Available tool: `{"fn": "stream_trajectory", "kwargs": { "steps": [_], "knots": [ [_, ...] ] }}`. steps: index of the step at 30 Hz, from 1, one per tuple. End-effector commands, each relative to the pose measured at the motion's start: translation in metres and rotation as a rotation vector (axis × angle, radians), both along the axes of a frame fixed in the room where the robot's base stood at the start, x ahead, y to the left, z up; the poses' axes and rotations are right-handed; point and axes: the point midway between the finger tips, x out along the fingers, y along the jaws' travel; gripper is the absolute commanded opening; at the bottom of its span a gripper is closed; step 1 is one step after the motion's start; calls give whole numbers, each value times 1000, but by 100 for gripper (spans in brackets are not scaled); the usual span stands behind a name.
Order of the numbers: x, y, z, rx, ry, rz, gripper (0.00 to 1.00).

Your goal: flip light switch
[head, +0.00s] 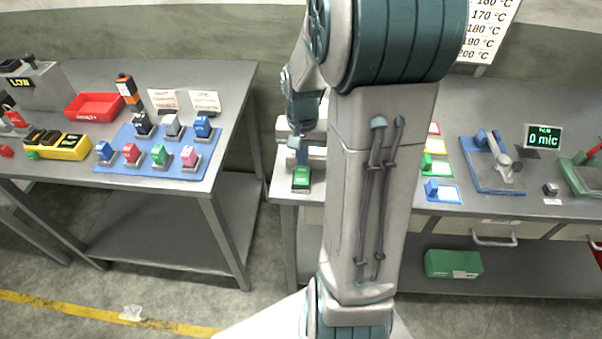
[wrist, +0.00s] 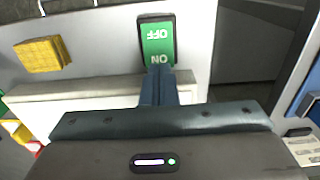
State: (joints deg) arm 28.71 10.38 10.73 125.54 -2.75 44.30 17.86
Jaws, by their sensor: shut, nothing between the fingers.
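The light switch (head: 301,178) is a green rocker in a dark housing at the front left corner of the right-hand table. In the wrist view the switch (wrist: 156,40) shows upside-down white words, OFF at its far part and ON close to my fingers. My gripper (wrist: 159,72) is shut and empty, its fingertips at the ON end of the switch. I cannot tell whether they touch it. In the head view my gripper is just behind the switch, partly hidden by my arm.
A yellow block (wrist: 42,54) lies left of the switch in the wrist view. The left table (head: 228,95) holds a blue mat (head: 125,163) with several coloured blocks and a red tray (head: 95,106). A gap separates the two tables. A blue fixture (head: 490,165) stands on the right.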

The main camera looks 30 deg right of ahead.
Motion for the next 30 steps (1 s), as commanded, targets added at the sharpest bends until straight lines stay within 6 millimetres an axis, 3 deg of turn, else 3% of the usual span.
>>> {"fn": "stream_trajectory", "kwargs": {
  "steps": [30],
  "knots": [
    [0,0,-14,0,0,0,0]
  ]
}}
